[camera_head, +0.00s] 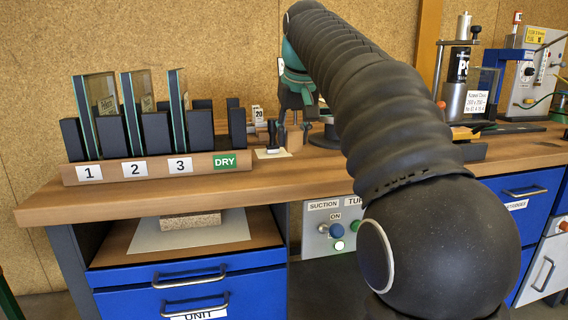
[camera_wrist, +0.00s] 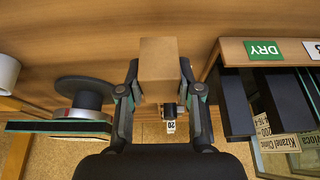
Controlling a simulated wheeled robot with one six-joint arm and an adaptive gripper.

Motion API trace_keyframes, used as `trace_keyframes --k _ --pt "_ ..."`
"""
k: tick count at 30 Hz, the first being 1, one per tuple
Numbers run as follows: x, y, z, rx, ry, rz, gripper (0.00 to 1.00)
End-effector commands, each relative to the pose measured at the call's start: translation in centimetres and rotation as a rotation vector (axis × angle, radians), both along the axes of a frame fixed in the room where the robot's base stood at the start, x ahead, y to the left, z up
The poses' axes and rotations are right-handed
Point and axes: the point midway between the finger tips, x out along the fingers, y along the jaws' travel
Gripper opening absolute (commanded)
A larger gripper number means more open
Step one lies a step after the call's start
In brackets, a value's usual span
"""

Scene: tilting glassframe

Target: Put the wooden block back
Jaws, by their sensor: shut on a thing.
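The wooden block (camera_wrist: 168,62) is a plain light-brown cuboid between the two fingers of my gripper (camera_wrist: 160,92) in the wrist view. My gripper is shut on it. In the head view the block (camera_head: 294,140) shows small below my gripper (camera_head: 296,118), close to the bench top. I cannot tell whether its underside touches the bench. My own arm hides much of the bench to the right of it.
A rack (camera_head: 130,172) marked 1, 2, 3 and DRY stands left, with glass frames in its numbered places. A small black item lies on a white patch (camera_head: 272,153) beside the block. A round dark base (camera_wrist: 85,85) stands on the other side. The front bench strip is clear.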

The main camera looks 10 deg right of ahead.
Motion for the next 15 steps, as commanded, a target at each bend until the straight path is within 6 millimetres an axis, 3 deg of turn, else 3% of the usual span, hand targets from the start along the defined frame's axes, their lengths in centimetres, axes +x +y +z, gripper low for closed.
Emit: trace_keyframes --k 6,15 --pt "0.2 2.0 -1.2 -0.001 0.000 0.000 0.07" --pt "0.2 2.0 -4.8 -0.001 0.001 -0.001 0.07"
